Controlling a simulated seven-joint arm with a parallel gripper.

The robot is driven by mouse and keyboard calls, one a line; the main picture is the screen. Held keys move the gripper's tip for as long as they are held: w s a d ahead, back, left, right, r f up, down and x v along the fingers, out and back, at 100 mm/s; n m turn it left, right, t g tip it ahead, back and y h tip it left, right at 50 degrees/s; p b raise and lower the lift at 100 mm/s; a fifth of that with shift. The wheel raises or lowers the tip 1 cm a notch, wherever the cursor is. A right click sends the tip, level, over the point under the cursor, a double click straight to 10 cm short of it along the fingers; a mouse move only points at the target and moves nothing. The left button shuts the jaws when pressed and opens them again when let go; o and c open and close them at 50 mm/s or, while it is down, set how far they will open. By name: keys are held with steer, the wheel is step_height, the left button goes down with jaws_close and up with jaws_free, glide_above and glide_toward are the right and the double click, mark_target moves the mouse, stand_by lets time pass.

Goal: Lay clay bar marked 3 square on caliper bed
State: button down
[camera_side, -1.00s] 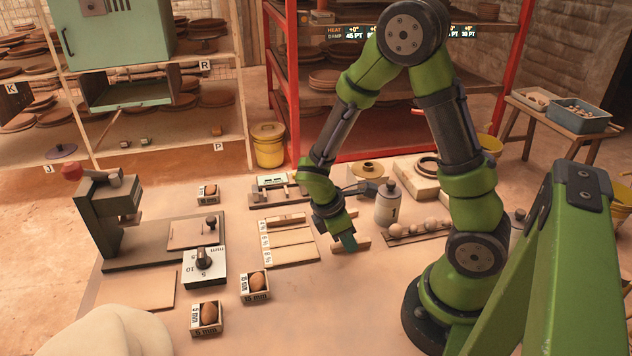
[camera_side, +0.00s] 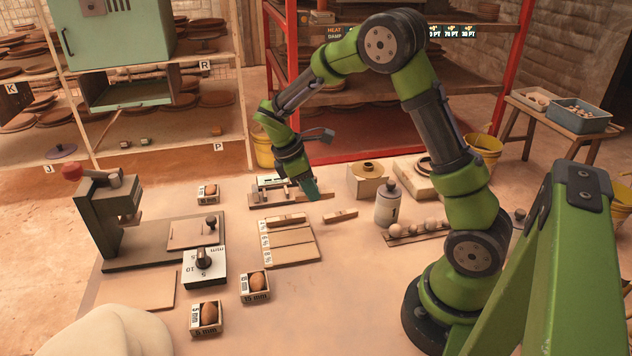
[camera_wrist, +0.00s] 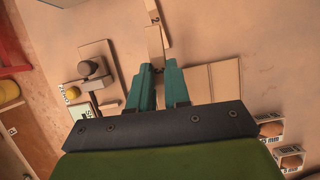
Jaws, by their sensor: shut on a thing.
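My gripper (camera_side: 310,190) is shut on a tan clay bar (camera_side: 326,196), whose end sticks out to the right of the fingers. In the wrist view the bar (camera_wrist: 155,48) runs up between the fingertips (camera_wrist: 158,84); I cannot read a number on it. The caliper (camera_side: 262,194), with a small display and knobs, lies just left of my gripper, which partly hides it. It also shows in the wrist view (camera_wrist: 98,50). The bar appears above or beside the caliper's right end; I cannot tell whether it touches anything.
Another clay bar (camera_side: 341,215) lies on the table; its end, with a small mark, shows in the wrist view (camera_wrist: 153,12). A labelled board (camera_side: 290,253) with a bar (camera_side: 285,219) lies in front. A grey bottle (camera_side: 388,206) and a box (camera_side: 366,181) stand right.

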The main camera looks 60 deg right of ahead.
steer(key=w+d, duration=0.1)
steer(key=w, duration=0.2)
steer(key=w+d, duration=0.1)
steer(key=w, duration=0.6)
steer(key=shift+d+f, duration=0.4)
steer(key=shift+n, duration=0.3)
steer(key=shift+w+a+f, duration=0.1)
steer(key=shift+w+f, duration=1.45)
steer(key=shift+f, duration=0.1)
steer(key=shift+f, duration=0.2)
steer(key=c, duration=1)
jaws_free()
